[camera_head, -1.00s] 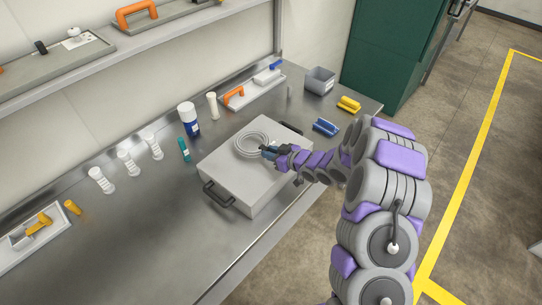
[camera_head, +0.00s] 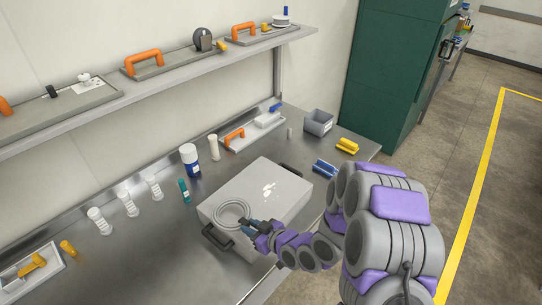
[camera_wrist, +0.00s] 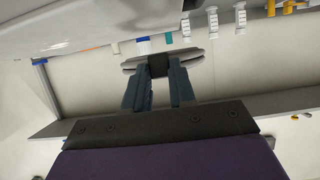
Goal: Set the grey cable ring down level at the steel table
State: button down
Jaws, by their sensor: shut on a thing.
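The grey cable ring (camera_head: 218,214) is a coiled loop that appears over the near left corner of a grey case (camera_head: 288,197) with dark handles, in the head view. My gripper (camera_head: 254,227) is shut on the ring's near right side. In the wrist view the ring (camera_wrist: 196,58) shows nearly edge-on, with a dark part between the fingertips of my gripper (camera_wrist: 159,72). The ring looks held off the lid, but the exact gap is hard to tell. The case stands on the steel table (camera_head: 130,262).
Several white fittings, a teal tube (camera_head: 184,190) and a blue-white bottle (camera_head: 190,160) stand left of the case. Blue (camera_head: 325,168) and yellow (camera_head: 347,146) items and a grey bin (camera_head: 318,122) lie right. A shelf (camera_head: 190,72) runs above.

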jog(key=w+d+r+m+t+h, duration=0.1)
jog(key=w+d+r+m+h, duration=0.2)
jog(key=d, duration=0.5)
jog(key=w+d+r+m+t+h, duration=0.2)
jog(key=w+d+r+m+h, duration=0.2)
jog(key=d, duration=0.4)
jog(key=w+d+r+m+t+h, duration=0.2)
jog(key=w+d+r+m+h, duration=0.1)
jog(key=w+d+r, duration=0.3)
jog(key=shift+d+h, duration=0.3)
jog(key=shift+d, duration=0.65)
jog(key=shift+w, duration=0.1)
jog(key=s+a+f+n+g+y, duration=0.1)
jog(key=s+a+f+n+y, duration=0.2)
jog(key=a, duration=0.5)
jog(key=s+a+f+n+g+y, duration=0.2)
jog(key=s+a+f+n+y, duration=0.1)
jog(key=a, duration=0.5)
jog(key=s+a+f+n+g+y, duration=0.2)
jog(key=s+a+f+n+y, duration=0.2)
jog(key=s+a+f, duration=0.3)
jog(key=shift+s+a+y, duration=0.2)
jog(key=shift+a+y, duration=0.1)
jog(key=shift+a, duration=0.25)
jog(key=shift+w+d, duration=0.1)
